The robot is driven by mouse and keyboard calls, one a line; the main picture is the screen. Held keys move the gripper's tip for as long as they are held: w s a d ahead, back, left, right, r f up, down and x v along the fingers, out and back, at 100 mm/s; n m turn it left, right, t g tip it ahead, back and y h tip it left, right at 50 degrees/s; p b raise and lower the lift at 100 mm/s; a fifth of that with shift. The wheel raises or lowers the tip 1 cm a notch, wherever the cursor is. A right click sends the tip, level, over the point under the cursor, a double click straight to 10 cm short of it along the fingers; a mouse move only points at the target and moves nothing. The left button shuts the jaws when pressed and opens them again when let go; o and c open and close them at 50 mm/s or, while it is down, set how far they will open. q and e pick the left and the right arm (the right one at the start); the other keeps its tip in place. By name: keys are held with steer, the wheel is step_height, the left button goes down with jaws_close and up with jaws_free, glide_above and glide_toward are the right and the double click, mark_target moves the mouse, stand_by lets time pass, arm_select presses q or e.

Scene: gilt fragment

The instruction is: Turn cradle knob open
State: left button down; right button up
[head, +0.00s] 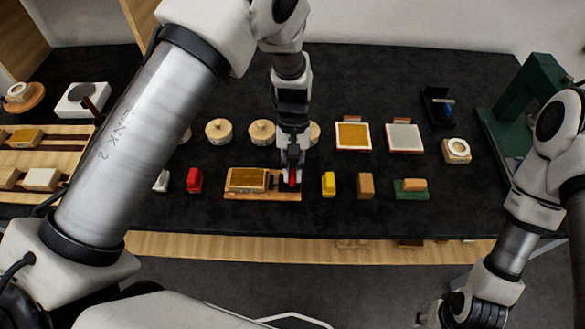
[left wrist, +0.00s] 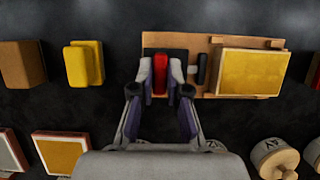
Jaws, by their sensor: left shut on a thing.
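The cradle (head: 262,196) is a wooden board near the front of the black table. It carries a gold-topped block (head: 247,179), seen large at the right of the board in the left wrist view (left wrist: 248,71). A red knob (left wrist: 160,74) stands at the other end of the board, over a dark plate. My left gripper (head: 291,178) reaches down onto it, its fingers closed on both sides of the knob. A small black upright piece (left wrist: 202,69) stands between the knob and the block. My right gripper, at the lower right of the head view, is too cut off to read.
A red block (head: 194,180) stands left of the cradle, a yellow block (head: 328,184) and a brown block (head: 365,186) right of it. Round wooden stamps (head: 219,131) and coloured pads (head: 353,135) line up behind. A green press (head: 530,95) stands far right.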

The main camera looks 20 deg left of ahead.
arm_select(q)
steer(key=shift+s+f, duration=0.1)
steer(key=c, duration=1.2)
jaws_free()
steer(key=shift+o, duration=0.2)
steer(key=v, duration=1.2)
